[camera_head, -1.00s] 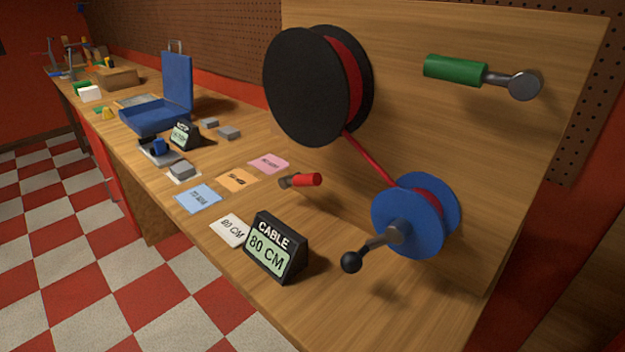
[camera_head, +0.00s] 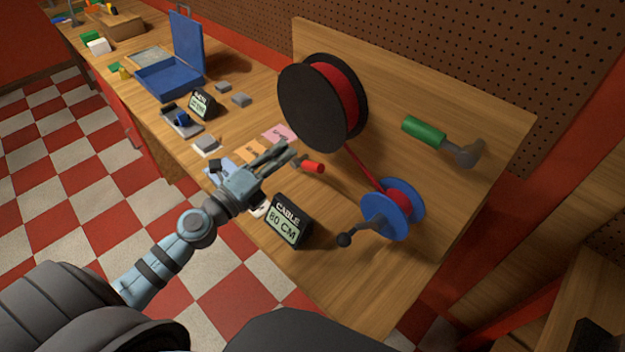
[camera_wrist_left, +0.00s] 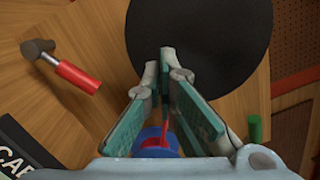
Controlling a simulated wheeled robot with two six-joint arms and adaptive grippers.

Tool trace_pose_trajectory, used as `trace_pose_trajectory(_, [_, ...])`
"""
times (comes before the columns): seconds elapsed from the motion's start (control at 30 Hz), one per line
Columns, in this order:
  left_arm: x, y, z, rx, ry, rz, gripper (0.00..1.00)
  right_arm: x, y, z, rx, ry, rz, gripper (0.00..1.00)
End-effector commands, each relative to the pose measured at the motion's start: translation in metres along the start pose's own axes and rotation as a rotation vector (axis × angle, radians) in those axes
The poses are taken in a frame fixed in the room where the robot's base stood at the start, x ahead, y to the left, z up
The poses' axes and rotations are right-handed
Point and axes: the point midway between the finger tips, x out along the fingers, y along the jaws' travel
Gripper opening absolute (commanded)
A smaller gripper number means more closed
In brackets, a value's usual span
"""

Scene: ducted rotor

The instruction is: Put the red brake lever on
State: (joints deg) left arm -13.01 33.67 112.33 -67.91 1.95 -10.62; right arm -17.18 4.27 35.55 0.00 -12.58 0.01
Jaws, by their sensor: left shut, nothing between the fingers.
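The red brake lever (camera_head: 313,166) sticks out low on the upright wooden board, left of the cable run. In the left wrist view its red grip (camera_wrist_left: 78,76) and grey pivot (camera_wrist_left: 38,48) show at the left, clear of the fingers. My left gripper (camera_head: 288,152) is shut and empty, just left of the lever in the head view. I cannot tell whether it touches the lever there. The black spool (camera_head: 310,103) with red cable stands above, and the cable runs down to the blue spool (camera_head: 385,217) with its crank. My right gripper is not seen.
A green-handled lever (camera_head: 424,131) is on the board's upper right. The cable display reading 80 CM (camera_head: 288,222) stands on the bench below my left gripper. Paper cards lie partly under my arm. A blue open case (camera_head: 172,84) stands farther left.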

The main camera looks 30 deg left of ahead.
Motion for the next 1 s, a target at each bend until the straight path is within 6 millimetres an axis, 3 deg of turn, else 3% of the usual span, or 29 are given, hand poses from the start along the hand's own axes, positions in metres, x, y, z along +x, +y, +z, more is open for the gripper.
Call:
trace_pose_trajectory(0.1, [0.002,0.035,-0.027,0.397,0.341,0.059,0.00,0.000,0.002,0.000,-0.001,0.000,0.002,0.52])
trace_pose_trajectory(0.2, [-0.012,0.074,-0.031,0.609,0.555,0.151,0.00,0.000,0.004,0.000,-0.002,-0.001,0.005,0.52])
trace_pose_trajectory(0.27, [-0.018,0.087,-0.030,0.667,0.616,0.186,0.00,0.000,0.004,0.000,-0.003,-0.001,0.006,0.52])
trace_pose_trajectory(0.43, [-0.007,0.099,-0.038,0.683,0.641,0.200,0.00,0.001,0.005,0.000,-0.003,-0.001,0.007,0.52])
trace_pose_trajectory(0.8, [0.046,0.123,-0.072,0.680,0.640,0.198,0.00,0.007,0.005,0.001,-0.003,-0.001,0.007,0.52])
trace_pose_trajectory(1.0, [0.057,0.129,-0.079,0.682,0.642,0.198,0.00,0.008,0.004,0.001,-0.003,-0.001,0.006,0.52])
